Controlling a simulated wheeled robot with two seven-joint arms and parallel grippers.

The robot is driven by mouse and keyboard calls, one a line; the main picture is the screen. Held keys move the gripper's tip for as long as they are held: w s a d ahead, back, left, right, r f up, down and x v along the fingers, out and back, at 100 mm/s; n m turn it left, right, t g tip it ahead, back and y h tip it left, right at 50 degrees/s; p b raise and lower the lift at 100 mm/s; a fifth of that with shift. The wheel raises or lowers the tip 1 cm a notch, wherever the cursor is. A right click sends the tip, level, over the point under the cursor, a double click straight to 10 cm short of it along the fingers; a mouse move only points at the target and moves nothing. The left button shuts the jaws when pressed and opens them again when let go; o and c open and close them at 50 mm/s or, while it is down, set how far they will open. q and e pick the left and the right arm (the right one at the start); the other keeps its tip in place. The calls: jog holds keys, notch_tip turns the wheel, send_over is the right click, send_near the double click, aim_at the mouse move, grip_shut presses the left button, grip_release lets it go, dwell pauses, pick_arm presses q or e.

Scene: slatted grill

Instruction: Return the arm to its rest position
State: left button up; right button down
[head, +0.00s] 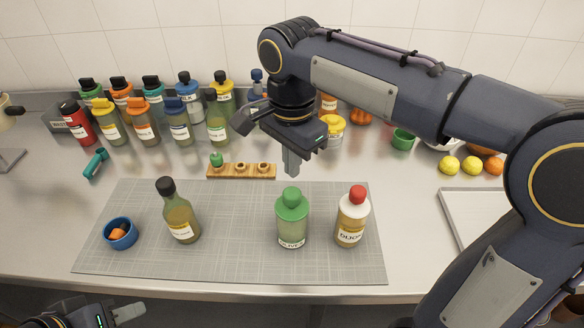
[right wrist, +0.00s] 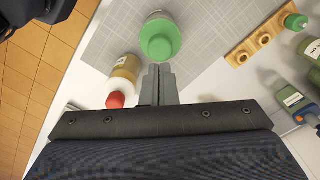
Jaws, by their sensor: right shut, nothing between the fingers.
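My right arm reaches in from the right in the head view. Its gripper (head: 291,162) is shut and empty, hanging above the back edge of the grey mat (head: 240,198). The right wrist view also shows the shut fingers (right wrist: 163,82), with a green-capped bottle (right wrist: 160,38) beyond their tips. That green-capped bottle (head: 292,220) stands upright on the mat, in front of the gripper and apart from it. My left gripper (head: 128,312) is low at the bottom left, by the counter's front edge; its finger opening is not clear.
On the mat stand a red-capped bottle (head: 352,217), a dark-capped bottle (head: 180,214) and a blue bowl (head: 120,233). A wooden holder (head: 240,171) lies behind. Several bottles crowd the back left. A white tray (head: 462,215) and fruit (head: 472,165) are at right.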

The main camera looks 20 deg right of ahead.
jog(key=s+d+f+n+t+y, duration=0.2)
jog(key=s+d+f+n, duration=0.2)
jog(key=s, duration=0.4)
jog(key=s+d+f+n+t+y, duration=0.1)
jog(key=s+d+f+n+t, duration=0.2)
jog(key=s+d+f+n, duration=0.2)
jog(key=s+f+n, duration=0.1)
jog(key=s, duration=0.2)
jog(key=shift+n+t+y, duration=0.3)
jog(key=shift+y, duration=0.1)
